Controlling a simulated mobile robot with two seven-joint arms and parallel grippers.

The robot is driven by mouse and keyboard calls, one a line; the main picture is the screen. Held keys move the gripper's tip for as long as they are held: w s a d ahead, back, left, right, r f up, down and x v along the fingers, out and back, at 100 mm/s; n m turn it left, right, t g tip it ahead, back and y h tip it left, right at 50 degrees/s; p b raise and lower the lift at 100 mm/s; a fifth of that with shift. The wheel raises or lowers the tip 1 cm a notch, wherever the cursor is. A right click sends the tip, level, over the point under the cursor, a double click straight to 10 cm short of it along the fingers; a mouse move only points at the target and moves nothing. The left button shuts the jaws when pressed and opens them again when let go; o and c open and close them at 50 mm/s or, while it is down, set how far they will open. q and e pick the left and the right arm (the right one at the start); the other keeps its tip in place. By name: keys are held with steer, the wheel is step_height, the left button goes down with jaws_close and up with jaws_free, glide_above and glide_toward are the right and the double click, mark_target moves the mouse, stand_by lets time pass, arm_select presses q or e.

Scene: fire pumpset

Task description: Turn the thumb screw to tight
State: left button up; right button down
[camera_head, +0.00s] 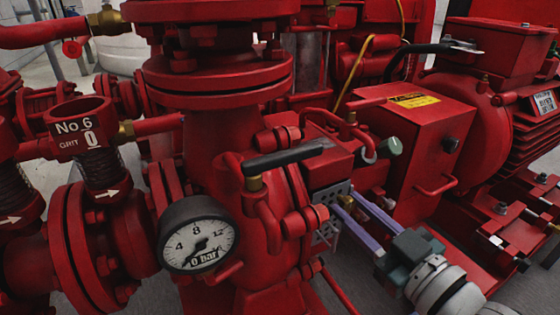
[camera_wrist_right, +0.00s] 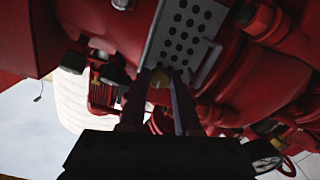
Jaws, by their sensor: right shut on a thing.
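My right gripper (camera_head: 343,201) reaches in from the lower right in the head view, its two pale purple fingers pointing at the pump beside the perforated grey plate (camera_head: 324,229). My left gripper is not in view.
A pressure gauge (camera_head: 198,235) and a black lever handle (camera_head: 284,159) stand left of the gripper. A red box with a yellow label (camera_head: 414,101) and a red motor (camera_head: 470,110) stand close on the right. Pipes and flanges crowd the space around the fingers.

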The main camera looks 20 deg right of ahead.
steer(key=shift+r, duration=0.1)
stand_by(0.3)
steer(key=c, duration=0.6)
jaws_free()
